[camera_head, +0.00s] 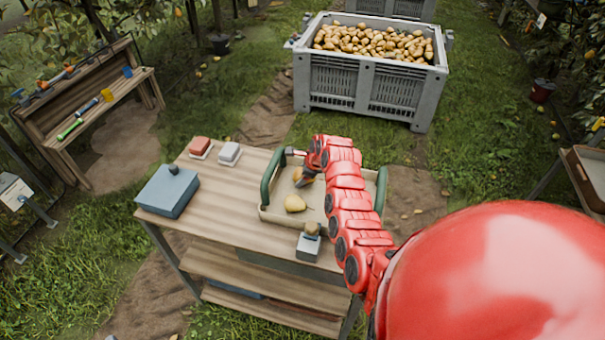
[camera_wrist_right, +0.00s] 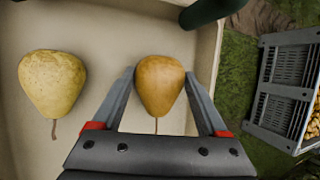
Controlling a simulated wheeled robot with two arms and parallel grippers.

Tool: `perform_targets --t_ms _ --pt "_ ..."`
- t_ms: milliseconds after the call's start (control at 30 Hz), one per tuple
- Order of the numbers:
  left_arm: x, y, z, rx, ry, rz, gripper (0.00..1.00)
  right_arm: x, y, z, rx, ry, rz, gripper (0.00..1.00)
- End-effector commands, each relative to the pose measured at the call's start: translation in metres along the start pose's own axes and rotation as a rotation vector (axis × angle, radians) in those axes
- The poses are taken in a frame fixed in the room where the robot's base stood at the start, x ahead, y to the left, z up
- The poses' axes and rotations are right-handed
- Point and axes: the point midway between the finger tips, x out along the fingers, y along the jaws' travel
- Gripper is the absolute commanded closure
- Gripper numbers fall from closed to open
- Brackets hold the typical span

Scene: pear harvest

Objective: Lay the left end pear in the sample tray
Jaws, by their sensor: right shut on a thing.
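My right gripper (camera_head: 301,180) reaches down into the cream tray (camera_head: 276,219) with green handles on the table. In the right wrist view its two fingers (camera_wrist_right: 160,98) are shut on an orange-brown pear (camera_wrist_right: 160,84), stem pointing toward the gripper. Whether this pear touches the tray floor is hard to tell. A yellow pear (camera_wrist_right: 52,84) lies in the tray to the left of the held one; in the head view it shows as a yellow pear (camera_head: 295,203) in front of the gripper. My left gripper is not in view.
A small grey box (camera_head: 309,247) with a brownish round thing on top stands at the tray's front. A blue box (camera_head: 168,191), a red block (camera_head: 201,146) and a grey-white block (camera_head: 229,153) stand on the table's left. A pear-filled crate (camera_head: 370,82) stands behind.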

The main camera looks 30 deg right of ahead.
Motion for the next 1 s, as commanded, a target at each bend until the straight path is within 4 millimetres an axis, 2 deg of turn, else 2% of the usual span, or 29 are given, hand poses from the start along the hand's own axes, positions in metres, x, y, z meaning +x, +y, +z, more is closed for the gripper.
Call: perform_targets --t_ms 433,467,567,1000 --pt "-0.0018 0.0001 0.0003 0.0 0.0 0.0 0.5 0.0029 0.0008 -0.001 0.0 0.0 -0.001 0.88" --pt "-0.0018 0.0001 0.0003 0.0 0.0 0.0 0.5 0.0029 0.0008 -0.001 0.0 0.0 -0.001 0.18" --pt "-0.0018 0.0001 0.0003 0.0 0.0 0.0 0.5 0.003 0.001 -0.0012 0.0 0.0 0.0 0.0" --pt "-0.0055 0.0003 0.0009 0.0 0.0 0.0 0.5 -0.0036 0.0009 -0.0009 -0.001 -0.001 -0.001 0.0"
